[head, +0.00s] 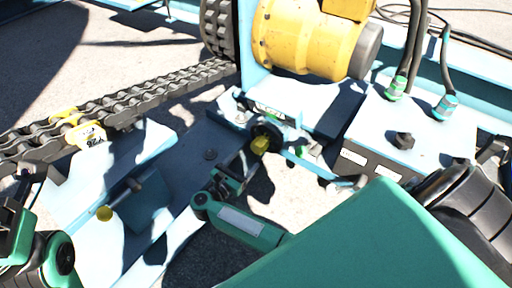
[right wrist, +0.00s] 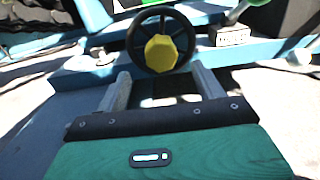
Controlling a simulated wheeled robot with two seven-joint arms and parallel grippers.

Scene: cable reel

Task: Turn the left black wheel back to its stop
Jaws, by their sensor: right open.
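A black wheel (head: 264,131) with a yellow faceted hub stands low on the blue frame, below the yellow motor. In the right wrist view the same wheel (right wrist: 131,43) is upright just beyond my fingertips, its yellow hub facing me. My right gripper (head: 246,162) is in front of it. In the right wrist view my right gripper (right wrist: 160,74) is open and empty, its two fingers apart, one towards each side of the wheel's lower part. I cannot tell whether they touch the rim. My left gripper (head: 12,232) is partly cut off at the lower left edge; its fingers do not show clearly.
A heavy chain (head: 150,98) with a yellow tagged link runs to a sprocket (head: 218,28). The yellow motor (head: 305,38) is above the wheel. A blue box (head: 425,125) with cables stands right of it. A yellow-ended rod (head: 104,213) sticks out at the left.

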